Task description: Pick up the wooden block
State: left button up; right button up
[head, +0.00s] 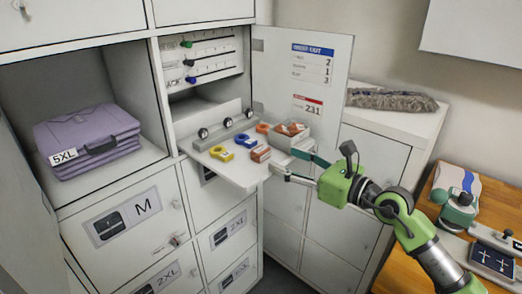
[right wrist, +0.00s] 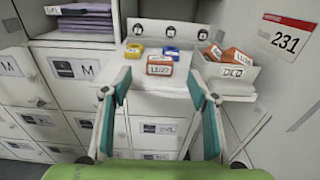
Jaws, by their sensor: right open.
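A small reddish-brown block (head: 260,153) with a white label lies near the edge of a white fold-out shelf (head: 238,175). It also shows in the right wrist view (right wrist: 160,64), its label facing me. No plain wood grain can be made out on it. My right gripper (head: 284,163) is open and empty, to the right of the block in the head view. In the right wrist view the block appears between and just beyond the two fingertips (right wrist: 158,84), with no visible contact. My left gripper is not in view.
A white bin (right wrist: 238,77) marked OLD holds similar blocks (right wrist: 237,57), close to the right finger. A yellow piece (head: 221,153) and a blue piece (right wrist: 171,50) lie on the shelf. The open door (head: 330,60) stands behind, near my right gripper.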

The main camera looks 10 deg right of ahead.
aim_at(266, 151)
jog(key=p+x, duration=0.1)
jog(key=x, duration=0.3)
jog(key=shift+w+a, duration=0.2)
jog(key=shift+w, duration=0.05)
jog(key=shift+w+a, duration=0.1)
jog(key=shift+w, duration=0.1)
jog(key=p+x, duration=0.1)
jog(key=x, duration=0.3)
jog(key=shift+w+a+f+p, duration=0.2)
jog(key=shift+w+a+p, duration=0.05)
jog(key=shift+p, duration=0.1)
jog(key=shift+s, duration=0.1)
jog(key=c, duration=1)
